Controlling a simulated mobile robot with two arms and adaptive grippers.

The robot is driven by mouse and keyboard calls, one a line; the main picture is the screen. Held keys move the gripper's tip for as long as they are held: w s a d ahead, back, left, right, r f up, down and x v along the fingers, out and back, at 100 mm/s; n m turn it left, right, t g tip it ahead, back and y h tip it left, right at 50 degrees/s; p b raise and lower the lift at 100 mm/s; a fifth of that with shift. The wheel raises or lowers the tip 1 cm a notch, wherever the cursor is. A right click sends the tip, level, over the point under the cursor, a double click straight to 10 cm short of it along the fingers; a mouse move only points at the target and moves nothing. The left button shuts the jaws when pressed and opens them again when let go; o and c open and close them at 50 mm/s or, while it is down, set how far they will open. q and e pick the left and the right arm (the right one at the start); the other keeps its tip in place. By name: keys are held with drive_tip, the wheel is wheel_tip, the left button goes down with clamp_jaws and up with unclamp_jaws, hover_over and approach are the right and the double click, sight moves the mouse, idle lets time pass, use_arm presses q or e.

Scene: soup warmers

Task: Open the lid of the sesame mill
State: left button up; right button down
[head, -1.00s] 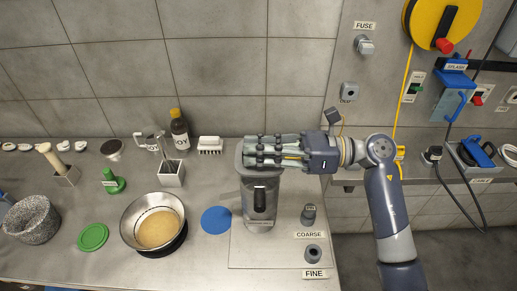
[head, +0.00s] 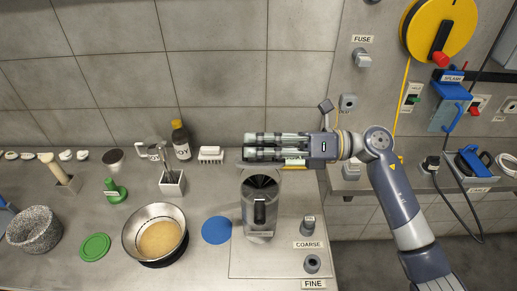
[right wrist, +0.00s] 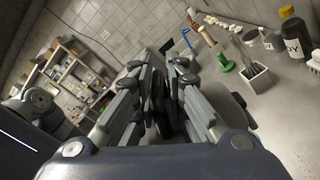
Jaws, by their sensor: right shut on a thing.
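The sesame mill (head: 258,222) is a grey metal cylinder with a black handle on its front, standing on the bench's right part. Its top is uncovered and its dark inside shows. My right gripper (head: 250,149) is above and behind the mill's mouth, shut on the grey lid (head: 241,161). Only the lid's edges show past the fingers; whether it still joins the mill at the back is hidden. In the right wrist view my right gripper's fingers (right wrist: 160,75) are close together with dark parts between them. My left gripper is not in view.
A steel bowl (head: 140,219) of pale seeds, a blue disc (head: 216,230) and a green disc (head: 95,247) lie left of the mill. Knobs labelled COARSE (head: 308,225) and FINE (head: 312,264) are to its right. A bottle (head: 180,140) and brush (head: 210,154) stand near the wall.

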drive_tip(key=w+m, duration=0.1)
drive_tip(key=w+r+m+p, duration=0.1)
drive_tip(key=m, duration=0.1)
drive_tip(key=shift+w+r+m, duration=0.1)
drive_tip(key=shift+w+m, duration=0.05)
drive_tip(key=shift+m, duration=0.15)
drive_tip(key=w+m, duration=0.1)
drive_tip(key=w+m+p, duration=0.1)
drive_tip(key=shift+r+m, duration=0.25)
drive_tip(key=shift+m, duration=0.15)
drive_tip(key=shift+w+f+m, duration=0.2)
drive_tip(key=shift+w+m, duration=1)
drive_tip(key=shift+m, duration=0.4)
drive_tip(key=shift+w+f+m, duration=0.15)
drive_tip(key=shift+w+m, duration=1)
drive_tip(key=shift+m, duration=0.45)
